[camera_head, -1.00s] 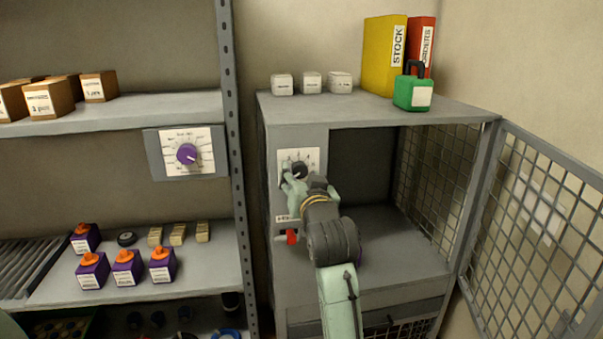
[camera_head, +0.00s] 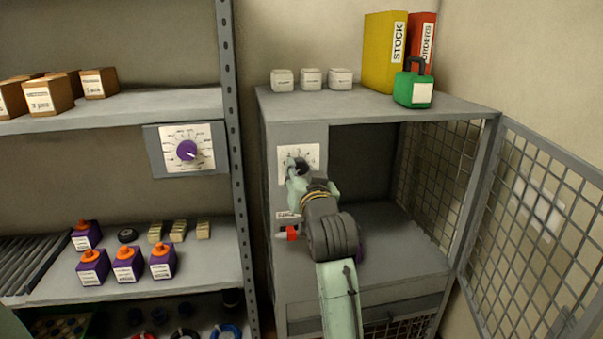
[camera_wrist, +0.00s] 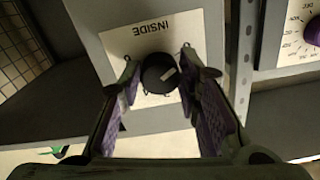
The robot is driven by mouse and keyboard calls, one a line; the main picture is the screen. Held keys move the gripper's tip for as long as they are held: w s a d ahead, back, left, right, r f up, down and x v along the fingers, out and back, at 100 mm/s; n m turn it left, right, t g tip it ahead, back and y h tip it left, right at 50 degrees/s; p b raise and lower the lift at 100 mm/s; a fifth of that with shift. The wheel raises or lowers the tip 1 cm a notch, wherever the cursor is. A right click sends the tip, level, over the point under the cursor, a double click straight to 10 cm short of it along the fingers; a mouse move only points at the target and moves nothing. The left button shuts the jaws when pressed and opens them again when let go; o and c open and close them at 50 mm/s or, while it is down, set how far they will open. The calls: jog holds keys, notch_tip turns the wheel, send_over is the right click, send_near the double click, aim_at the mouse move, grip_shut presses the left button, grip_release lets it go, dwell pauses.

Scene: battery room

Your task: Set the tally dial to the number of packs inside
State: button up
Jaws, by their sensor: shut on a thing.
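The tally dial is a black knob (camera_wrist: 158,75) on a white plate (camera_wrist: 150,42) marked INSIDE, upside down in the wrist view. Its white pointer mark slants toward the upper right there. Most of the plate's scale is hidden by my fingers and the knob. My gripper (camera_wrist: 160,80) is shut on the knob, one finger on each side; it also shows in the head view (camera_head: 300,172). The open cage cabinet (camera_head: 380,109) holds the dial on its left front panel. A bit of purple (camera_head: 361,249) shows beside my arm inside; I cannot tell what it is.
The mesh door (camera_head: 545,215) stands open at right. A second dial, purple (camera_head: 187,150), is on the left shelf rack. Several purple packs with orange caps (camera_head: 126,264) stand below it. A red part (camera_head: 292,233) sits under the tally plate. A green padlock-shaped box (camera_head: 413,90) is on top.

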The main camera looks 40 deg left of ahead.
jog(key=shift+m, duration=0.3)
jog(key=m+p, duration=0.3)
jog(key=m, duration=0.1)
jog(key=shift+s+r, duration=0.1)
jog(key=shift+r, duration=0.05)
jog(key=shift+m+p, duration=0.7)
jog(key=shift+m, duration=0.9)
jog(key=o, duration=1.1)
jog(key=v, duration=1.2)
jog(key=shift+a, duration=0.1)
